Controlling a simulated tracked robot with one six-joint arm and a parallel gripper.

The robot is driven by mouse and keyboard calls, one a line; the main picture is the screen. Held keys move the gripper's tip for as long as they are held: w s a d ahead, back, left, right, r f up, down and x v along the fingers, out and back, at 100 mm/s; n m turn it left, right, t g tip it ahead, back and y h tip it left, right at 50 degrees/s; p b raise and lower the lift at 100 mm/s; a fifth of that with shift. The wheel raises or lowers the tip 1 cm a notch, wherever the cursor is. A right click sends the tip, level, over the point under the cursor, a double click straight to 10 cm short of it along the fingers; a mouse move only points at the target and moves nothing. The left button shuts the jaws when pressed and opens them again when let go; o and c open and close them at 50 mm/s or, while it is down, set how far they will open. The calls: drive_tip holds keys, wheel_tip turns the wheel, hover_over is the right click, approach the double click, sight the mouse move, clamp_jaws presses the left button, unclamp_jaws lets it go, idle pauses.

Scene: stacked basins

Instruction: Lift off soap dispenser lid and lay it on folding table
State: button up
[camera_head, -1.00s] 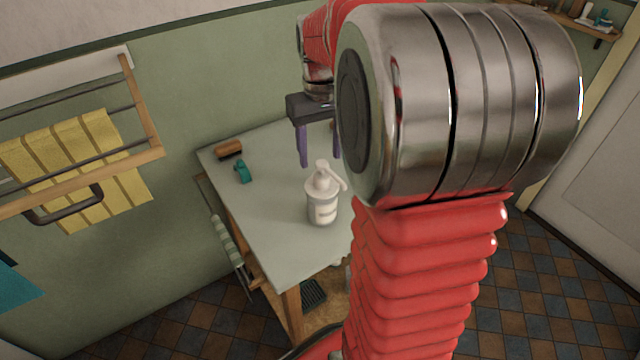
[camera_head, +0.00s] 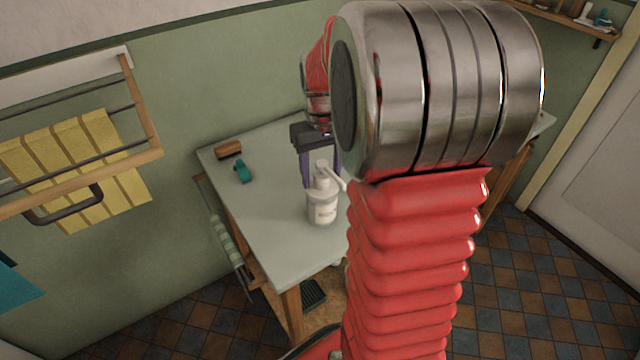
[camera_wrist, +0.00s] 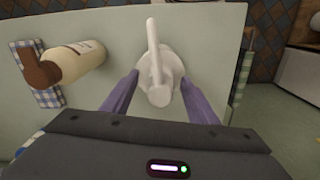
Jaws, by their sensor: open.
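In the wrist view the lid (camera_wrist: 158,72) is seen from above, between the two purple fingers. My gripper (camera_wrist: 160,98) is open, one finger on each side of the lid with gaps showing. In the head view my gripper (camera_head: 321,178) is low at the dispenser's top, partly hidden behind it. The dispenser's body is mostly hidden under the lid in the wrist view.
A brown brush-like block (camera_head: 229,149) and a teal item (camera_head: 242,173) lie at the table's back left. Bare tabletop lies left of the dispenser.

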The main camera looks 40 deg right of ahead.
drive_tip(key=shift+f, duration=0.4)
drive_tip(key=shift+c, duration=0.4)
drive_tip(key=c, duration=1.1)
